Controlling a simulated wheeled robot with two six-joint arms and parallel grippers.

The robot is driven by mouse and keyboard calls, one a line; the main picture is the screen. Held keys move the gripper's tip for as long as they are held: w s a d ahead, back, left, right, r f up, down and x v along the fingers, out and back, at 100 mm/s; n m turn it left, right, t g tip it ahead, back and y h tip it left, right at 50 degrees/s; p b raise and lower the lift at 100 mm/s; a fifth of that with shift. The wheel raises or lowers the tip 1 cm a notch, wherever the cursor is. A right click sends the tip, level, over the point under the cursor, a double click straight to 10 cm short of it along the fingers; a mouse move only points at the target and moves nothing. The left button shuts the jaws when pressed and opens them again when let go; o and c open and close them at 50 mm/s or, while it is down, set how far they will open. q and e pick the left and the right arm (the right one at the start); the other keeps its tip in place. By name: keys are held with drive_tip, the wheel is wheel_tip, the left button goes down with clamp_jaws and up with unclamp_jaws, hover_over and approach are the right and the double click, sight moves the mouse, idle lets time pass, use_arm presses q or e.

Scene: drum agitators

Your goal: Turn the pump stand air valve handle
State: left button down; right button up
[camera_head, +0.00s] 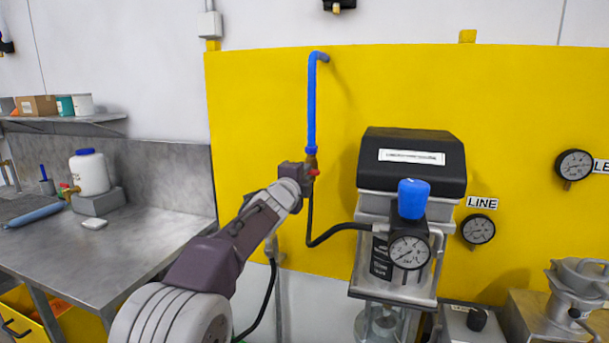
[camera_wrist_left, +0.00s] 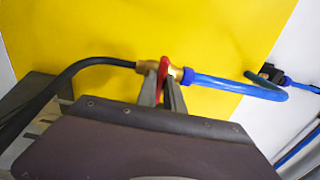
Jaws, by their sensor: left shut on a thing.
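The red air valve handle (camera_wrist_left: 163,72) sits on a brass valve (camera_wrist_left: 149,66) between a black hose and a blue pipe in the left wrist view. In the head view the handle (camera_head: 314,172) shows as a small red piece at the lower end of the vertical blue pipe (camera_head: 312,105). My left gripper (camera_wrist_left: 162,87) is shut on the red handle, with a finger on either side of it. In the head view my left gripper (camera_head: 304,171) partly hides the valve. My right gripper is in neither view.
The pump unit with a black top (camera_head: 412,160), blue knob (camera_head: 413,198) and gauge (camera_head: 409,252) stands right of the valve. A black hose (camera_head: 335,233) runs from the valve to it. A yellow panel (camera_head: 260,100) is behind. A metal bench (camera_head: 120,240) is at left.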

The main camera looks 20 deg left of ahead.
use_arm(q)
drive_tip(key=c, duration=1.5)
unclamp_jaws()
drive_tip(key=shift+o, duration=0.2)
drive_tip(key=s+b, duration=0.1)
drive_tip(key=s, duration=0.8)
drive_tip(key=shift+a+b, duration=0.15)
drive_tip(key=shift+b, duration=0.2)
